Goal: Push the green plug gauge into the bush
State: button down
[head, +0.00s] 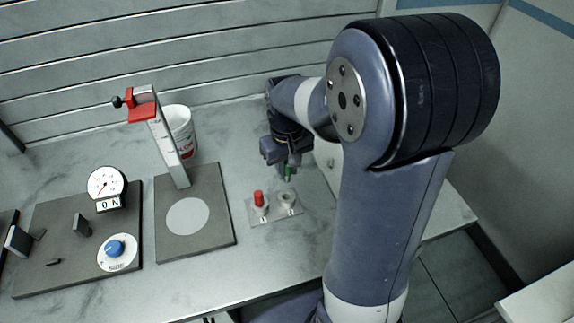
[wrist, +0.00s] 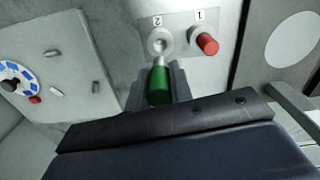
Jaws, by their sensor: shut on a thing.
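My gripper (head: 288,167) is shut on the green plug gauge (wrist: 159,86), which sits between the two fingers in the wrist view. The gauge's pale metal tip points toward the open bush (wrist: 159,43) marked 2. In the head view the green gauge (head: 288,174) is above and slightly behind the bush (head: 288,197), apart from it. The wrist view does not show clearly how well the tip lines up with the hole. A red plug gauge (wrist: 208,44) stands at position 1 on the same plate (head: 273,211), beside the bush.
A stand with a red-topped upright column (head: 168,140) is left of the plate, with a white tub (head: 179,128) behind it. Farther left is a dark base with a dial (head: 105,184) and a blue knob (head: 115,247). Bare bench surrounds the plate.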

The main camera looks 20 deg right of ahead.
aim_at(287, 181)
jog(key=shift+f+b, duration=2)
jog(key=shift+f, duration=0.8)
jog(key=shift+f+b, duration=1.15)
jog(key=shift+f, duration=0.6)
jog(key=c, duration=1.2)
grip_release()
jog(key=shift+o, duration=0.2)
jog(key=shift+r, duration=0.1)
notch_tip(287, 181, up, 11)
jog(key=shift+f, duration=0.15)
